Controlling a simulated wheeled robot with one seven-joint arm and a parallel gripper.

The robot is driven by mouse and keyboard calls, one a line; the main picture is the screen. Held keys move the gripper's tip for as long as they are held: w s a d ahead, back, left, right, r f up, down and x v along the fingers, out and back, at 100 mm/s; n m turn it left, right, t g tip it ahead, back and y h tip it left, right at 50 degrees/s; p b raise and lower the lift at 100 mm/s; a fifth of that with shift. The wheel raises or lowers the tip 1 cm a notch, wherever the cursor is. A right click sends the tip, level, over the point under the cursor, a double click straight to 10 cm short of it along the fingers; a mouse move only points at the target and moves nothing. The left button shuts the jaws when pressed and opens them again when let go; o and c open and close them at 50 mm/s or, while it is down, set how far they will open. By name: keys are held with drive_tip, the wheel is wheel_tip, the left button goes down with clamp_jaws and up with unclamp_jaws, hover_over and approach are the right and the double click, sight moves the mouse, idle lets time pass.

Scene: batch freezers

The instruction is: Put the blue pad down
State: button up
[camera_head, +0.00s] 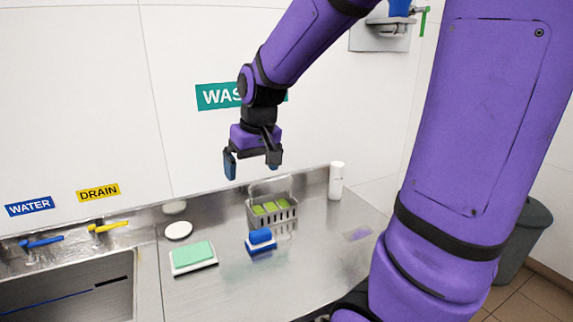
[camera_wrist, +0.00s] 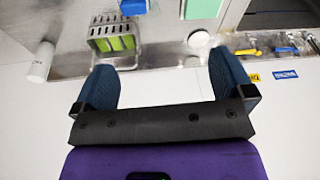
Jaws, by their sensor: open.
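The blue pad (camera_head: 260,241), a blue block with a raised blue handle and a pale base, rests on the steel counter (camera_head: 205,290) just in front of the grey caddy. In the wrist view only part of the blue pad (camera_wrist: 133,7) shows at the top edge. My gripper (camera_head: 251,163) is open and empty, with dark blue fingers. It is well above the counter, over and behind the pad, near the wall. In the wrist view its fingers (camera_wrist: 163,82) are wide apart with nothing between them.
A grey slotted caddy (camera_head: 284,217) holds green sponges. A green pad (camera_head: 193,254) on a white base and a round white disc (camera_head: 179,230) lie to the left. A white bottle (camera_head: 336,181) stands at right. A sink (camera_head: 70,295) with blue and yellow taps is at left.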

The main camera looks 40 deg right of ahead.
drive_tip(key=s+a+r+t, duration=0.1)
drive_tip(key=s+a+r, duration=0.1)
drive_tip(key=s, duration=0.6)
drive_tip(key=s+a+r+n+t, duration=0.1)
drive_tip(key=s+a+r, duration=0.2)
drive_tip(key=s+r, duration=0.2)
drive_tip(key=s, duration=0.3)
drive_tip(key=shift+s+r+n+t, duration=0.2)
drive_tip(key=shift+s+n+t, duration=0.05)
drive_tip(key=shift+n+t, duration=0.05)
idle(0.4)
